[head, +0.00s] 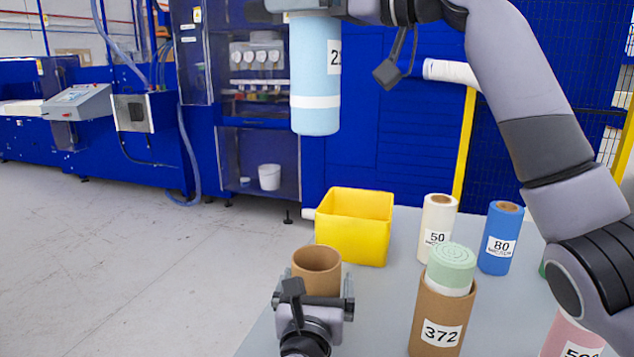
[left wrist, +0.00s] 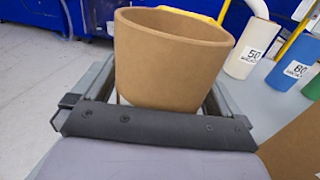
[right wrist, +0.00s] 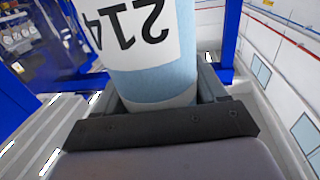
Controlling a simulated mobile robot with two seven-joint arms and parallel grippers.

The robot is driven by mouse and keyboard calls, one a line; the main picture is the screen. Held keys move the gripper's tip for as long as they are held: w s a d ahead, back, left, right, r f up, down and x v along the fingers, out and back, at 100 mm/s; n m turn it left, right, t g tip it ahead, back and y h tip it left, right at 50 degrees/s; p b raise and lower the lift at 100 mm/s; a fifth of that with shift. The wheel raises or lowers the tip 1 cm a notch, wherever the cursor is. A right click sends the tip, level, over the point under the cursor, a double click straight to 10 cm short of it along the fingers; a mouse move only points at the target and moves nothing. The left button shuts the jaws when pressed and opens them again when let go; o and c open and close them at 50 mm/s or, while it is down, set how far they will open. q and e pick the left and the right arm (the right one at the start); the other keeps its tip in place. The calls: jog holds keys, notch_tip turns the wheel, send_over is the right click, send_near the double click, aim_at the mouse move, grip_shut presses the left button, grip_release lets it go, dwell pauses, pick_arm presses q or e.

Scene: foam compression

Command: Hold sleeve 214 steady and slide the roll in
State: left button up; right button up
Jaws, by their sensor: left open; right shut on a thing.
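An open-topped brown cardboard sleeve (head: 317,262) stands near the table's front left edge. It looks empty, and no number shows on it. My left gripper (head: 314,300) is open, with its fingers on either side of the sleeve; the sleeve also fills the left wrist view (left wrist: 165,60). I cannot tell whether the fingers touch it. My right gripper (head: 316,12) is shut on a light blue roll (head: 315,80) with a white band. It holds the roll upright, high above and beyond the sleeve. In the right wrist view, the roll (right wrist: 155,82) bears the number 214.
A yellow bin (head: 352,245) stands behind the sleeve. Sleeve 372 (head: 440,320) with a green roll in it stands to the right. Bare grey table (head: 385,290) lies between.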

aim_at(307, 103)
pick_arm(q)
jog(key=c, duration=0.8)
jog(key=shift+c, duration=0.2)
pick_arm(e)
notch_tip(307, 103, down, 12)
jog(key=shift+f, duration=2.85)
